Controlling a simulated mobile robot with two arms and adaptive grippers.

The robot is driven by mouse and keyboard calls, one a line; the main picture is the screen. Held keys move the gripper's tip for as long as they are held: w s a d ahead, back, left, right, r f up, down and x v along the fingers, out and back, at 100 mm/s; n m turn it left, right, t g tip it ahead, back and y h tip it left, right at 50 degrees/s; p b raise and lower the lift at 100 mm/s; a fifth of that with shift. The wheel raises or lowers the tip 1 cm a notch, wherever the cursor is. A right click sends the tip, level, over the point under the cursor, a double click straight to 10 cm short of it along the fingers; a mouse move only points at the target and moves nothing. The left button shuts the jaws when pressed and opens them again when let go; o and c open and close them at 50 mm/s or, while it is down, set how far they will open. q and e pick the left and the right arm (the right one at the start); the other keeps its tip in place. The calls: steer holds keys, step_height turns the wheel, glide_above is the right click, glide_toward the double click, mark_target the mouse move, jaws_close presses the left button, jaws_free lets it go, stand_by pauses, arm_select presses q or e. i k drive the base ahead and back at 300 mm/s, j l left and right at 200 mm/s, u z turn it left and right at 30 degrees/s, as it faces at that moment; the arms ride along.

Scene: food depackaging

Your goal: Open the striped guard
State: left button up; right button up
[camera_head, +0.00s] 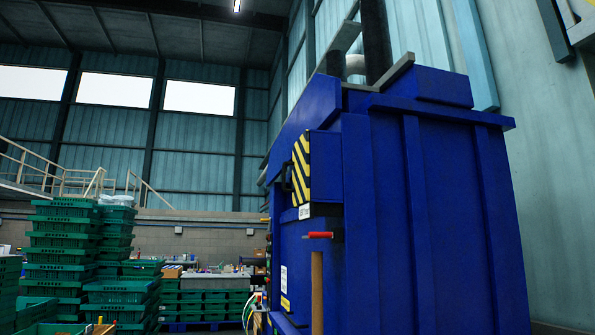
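The striped guard (301,168) is a yellow and black diagonally striped panel on the front of a large blue machine (388,215). It is seen at a steep angle from the side. A dark handle (287,177) sticks out at its left edge. I cannot tell from this angle whether the guard is fully closed. Neither of my grippers is in view.
A red-handled lever (319,235) juts from the machine below the guard, with a wooden post (317,290) under it. Stacks of green crates (62,250) stand at the left. A grey bin (216,281) sits on more crates behind.

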mark_target(300, 190)
steer(key=i+j, duration=0.2)
steer(key=i, duration=0.3)
steer(key=i+j, duration=0.15)
steer(key=i, duration=0.35)
